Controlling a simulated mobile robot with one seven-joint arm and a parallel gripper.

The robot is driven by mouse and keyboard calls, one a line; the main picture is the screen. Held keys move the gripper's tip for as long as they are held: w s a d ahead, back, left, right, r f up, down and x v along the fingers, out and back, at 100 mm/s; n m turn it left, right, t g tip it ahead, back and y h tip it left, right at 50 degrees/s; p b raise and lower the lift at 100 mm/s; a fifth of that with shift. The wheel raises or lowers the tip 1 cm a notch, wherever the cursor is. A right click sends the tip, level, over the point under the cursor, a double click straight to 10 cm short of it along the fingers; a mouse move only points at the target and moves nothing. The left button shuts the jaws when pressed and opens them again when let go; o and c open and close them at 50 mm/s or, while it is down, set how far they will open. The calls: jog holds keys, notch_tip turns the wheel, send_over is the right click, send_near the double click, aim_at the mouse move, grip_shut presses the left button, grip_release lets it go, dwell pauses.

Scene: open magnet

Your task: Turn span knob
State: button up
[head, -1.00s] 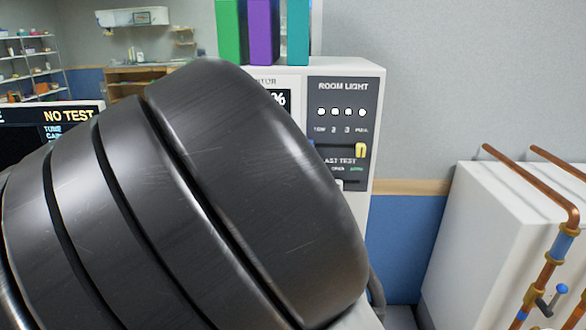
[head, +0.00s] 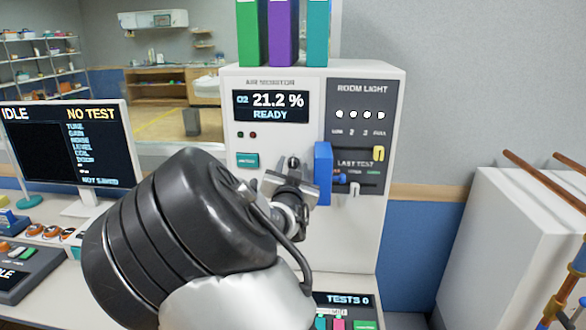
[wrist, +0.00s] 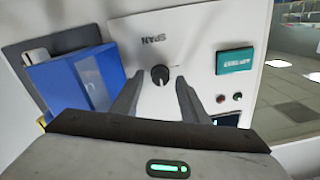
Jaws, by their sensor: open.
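The span knob (wrist: 159,75) is a small round black knob with a white pointer mark, on the white panel of the oxygen monitor (head: 362,245). Its SPAN label shows upside down in the wrist view. My gripper (wrist: 160,80) is open, with one finger to each side of the knob in that view and clear gaps between. I cannot tell how far the fingertips are from the panel. In the head view my gripper (head: 292,185) is in front of the panel, with the dark knob (head: 293,162) just showing above it.
A blue block (head: 322,172) stands out from the panel close to the right of my gripper; it also shows in the wrist view (wrist: 75,85). A teal button (head: 247,160) is to the left. A slider panel (head: 365,125) is at right. Several coloured binders (head: 283,35) stand on top.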

grip_shut()
jog(key=shift+n, duration=0.3)
jog(key=shift+a+n+p, duration=0.15)
jog(key=shift+n+p, duration=0.3)
jog(key=shift+n, duration=2.05)
grip_release()
jog(key=s+p, duration=0.1)
jog(key=s, duration=1.6)
jog(key=shift+s+r, duration=0.2)
